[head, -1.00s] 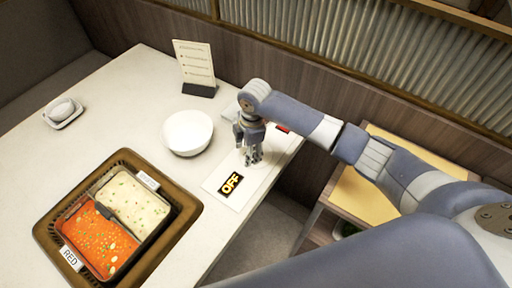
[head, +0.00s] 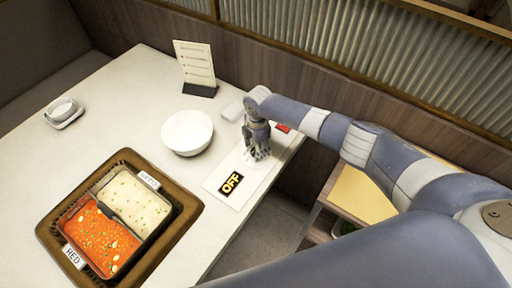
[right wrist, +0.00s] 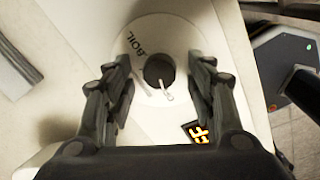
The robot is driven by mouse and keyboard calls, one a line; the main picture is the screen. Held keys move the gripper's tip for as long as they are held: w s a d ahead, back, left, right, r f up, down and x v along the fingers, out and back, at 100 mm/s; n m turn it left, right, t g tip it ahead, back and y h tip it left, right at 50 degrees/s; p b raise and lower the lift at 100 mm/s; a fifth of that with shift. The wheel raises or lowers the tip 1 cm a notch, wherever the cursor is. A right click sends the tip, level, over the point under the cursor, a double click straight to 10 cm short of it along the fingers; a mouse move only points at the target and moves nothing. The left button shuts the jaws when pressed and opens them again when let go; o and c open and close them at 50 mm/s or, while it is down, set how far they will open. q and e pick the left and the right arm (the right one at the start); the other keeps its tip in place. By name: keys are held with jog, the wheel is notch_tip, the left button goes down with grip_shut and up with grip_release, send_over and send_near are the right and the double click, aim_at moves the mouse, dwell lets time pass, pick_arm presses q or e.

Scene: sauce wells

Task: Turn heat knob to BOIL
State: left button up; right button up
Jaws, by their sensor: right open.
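The heat knob (right wrist: 159,70) is a dark round cap with a pale pointer, in the middle of a white round dial (right wrist: 165,28) in the right wrist view. The word BOIL is printed on the dial up and left of the knob; the pointer faces down, away from it. The display (head: 230,183) reads OFF. My right gripper (right wrist: 161,68) is open, with one finger on each side of the knob, apart from it in the picture. In the head view my right gripper (head: 258,153) points down over the dial and hides the knob. My left gripper is not in view.
A divided pot (head: 140,218) of red and pale broth sits in a brown frame (head: 182,222) at the lower left. A white bowl (head: 187,132) and a menu stand (head: 195,66) are left of my gripper. A small cup (head: 62,109) stands at the far left.

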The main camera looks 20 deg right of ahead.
jog(key=shift+f, duration=0.4)
jog(key=shift+c, duration=0.3)
jog(key=c, duration=1)
